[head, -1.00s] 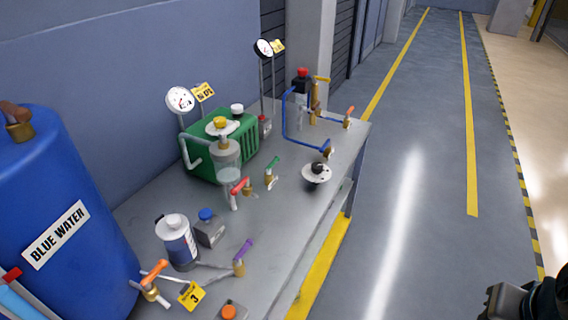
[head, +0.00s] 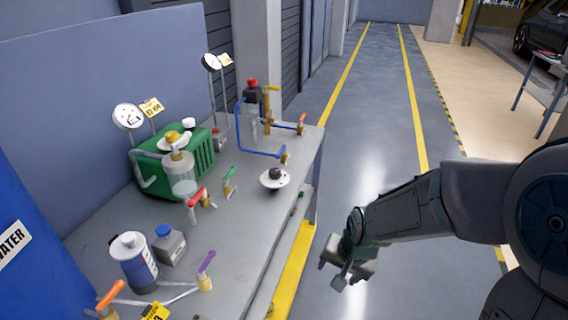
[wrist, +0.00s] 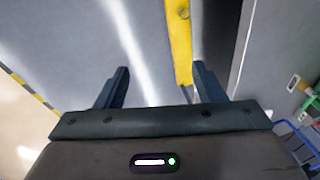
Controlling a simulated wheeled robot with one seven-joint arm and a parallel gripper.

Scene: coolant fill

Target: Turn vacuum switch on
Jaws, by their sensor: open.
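A round white plate with a black knob (head: 275,178) sits near the front edge of the grey workbench (head: 235,235); it looks like the rotary switch, but no label on it can be read. A vacuum pump-like green unit (head: 178,160) stands at the back left of the bench. My gripper (head: 333,273) is in the air beyond the bench's front edge, to the right of and lower in the picture than the knob. In the wrist view my gripper (wrist: 160,72) is open and empty, with floor between its fingers.
Two gauges on stems, the left gauge (head: 128,117) and the right gauge (head: 211,62), rise from the bench. The aisle floor (head: 370,130) is clear.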

